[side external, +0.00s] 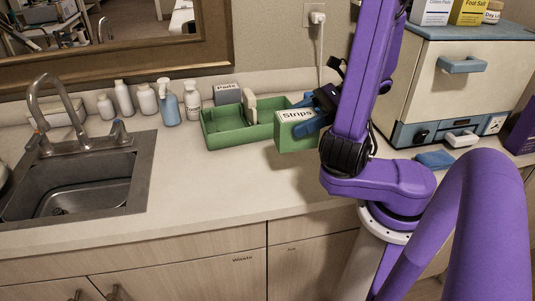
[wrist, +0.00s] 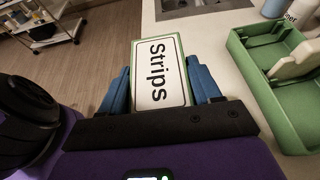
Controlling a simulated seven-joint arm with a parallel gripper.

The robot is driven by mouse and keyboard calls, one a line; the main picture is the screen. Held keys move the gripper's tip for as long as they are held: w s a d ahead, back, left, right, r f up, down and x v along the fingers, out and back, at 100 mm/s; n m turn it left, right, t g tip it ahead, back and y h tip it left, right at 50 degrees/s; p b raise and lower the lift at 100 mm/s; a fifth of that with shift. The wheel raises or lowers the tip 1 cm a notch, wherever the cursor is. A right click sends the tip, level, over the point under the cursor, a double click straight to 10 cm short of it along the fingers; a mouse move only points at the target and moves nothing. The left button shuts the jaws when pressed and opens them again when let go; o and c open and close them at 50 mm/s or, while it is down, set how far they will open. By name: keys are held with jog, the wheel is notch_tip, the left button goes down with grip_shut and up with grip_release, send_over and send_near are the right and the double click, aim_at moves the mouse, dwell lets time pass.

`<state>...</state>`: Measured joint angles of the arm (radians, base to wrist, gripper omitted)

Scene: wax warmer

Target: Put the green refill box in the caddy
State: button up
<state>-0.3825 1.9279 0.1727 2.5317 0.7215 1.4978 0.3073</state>
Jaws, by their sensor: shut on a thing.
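The green refill box (side external: 293,140) has a white top label reading "Strips"; it also shows in the wrist view (wrist: 158,75). My gripper (side external: 318,112) is shut on it, with a blue finger on either side in the wrist view (wrist: 160,88). The green caddy (side external: 232,138) is an open tray with a pale upright handle piece, on the counter just left of and behind the box. In the wrist view the caddy (wrist: 247,72) is at the right, apart from the box. In the side view the box overlaps the caddy's right front; its clearance above the counter is unclear.
A grey box (side external: 227,94) stands behind the caddy. Several bottles, including a blue pump bottle (side external: 168,103), stand left of it. A sink (side external: 75,180) is at the left. The front counter is clear.

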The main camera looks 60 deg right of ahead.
jog(key=w+a+f+n+g+y, duration=0.1)
jog(key=w+a+f, duration=0.1)
jog(key=w+f, duration=0.45)
jog(key=w+a+f+n, duration=0.1)
jog(key=w+f, duration=0.2)
jog(key=w, duration=0.7)
notch_tip(320, 180, up, 10)
jog(key=w+m+t+h, duration=0.1)
jog(key=m+t+h, duration=0.3)
jog(key=m+h, duration=0.2)
jog(key=shift+w+m+t+h, duration=0.3)
jog(key=shift+w+m, duration=0.1)
jog(key=shift+m, duration=0.5)
jog(key=shift+r, duration=0.15)
